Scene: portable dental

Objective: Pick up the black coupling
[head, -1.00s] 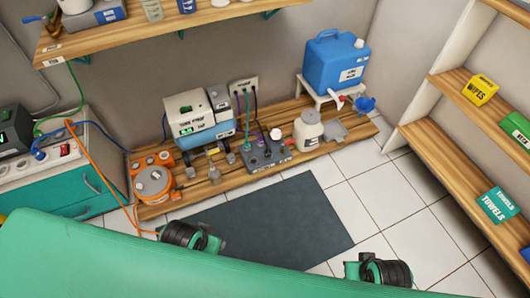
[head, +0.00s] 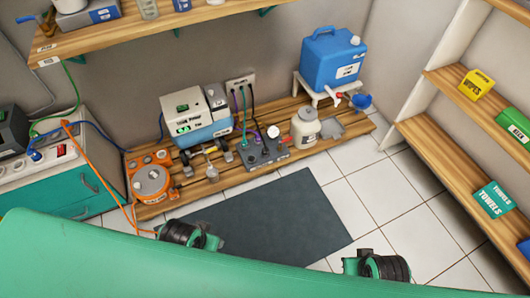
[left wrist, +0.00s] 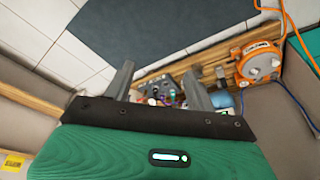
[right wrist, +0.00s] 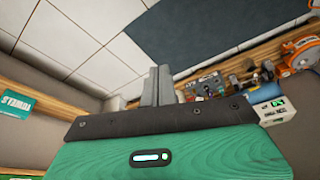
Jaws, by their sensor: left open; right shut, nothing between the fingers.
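I cannot make out for certain which small part is the black coupling. Several small dark and metal fittings (head: 213,172) lie on the low wooden platform (head: 205,187), in front of the white-and-blue unit (head: 195,117). A dark grey box (head: 262,152) with cables plugged in stands to their right. My left gripper (left wrist: 160,84) is open and empty in the left wrist view, apart from the platform's things beyond it. My right gripper (right wrist: 158,84) is shut and empty in the right wrist view. In the head view only arm parts show; both grippers' fingers are hidden.
An orange reel (head: 152,181) stands at the platform's left end. A white jar (head: 305,128), a grey tray (head: 330,126) and a blue jug (head: 333,62) are at its right. A dark mat (head: 265,222) lies clear in front. Shelves (head: 440,140) stand at right.

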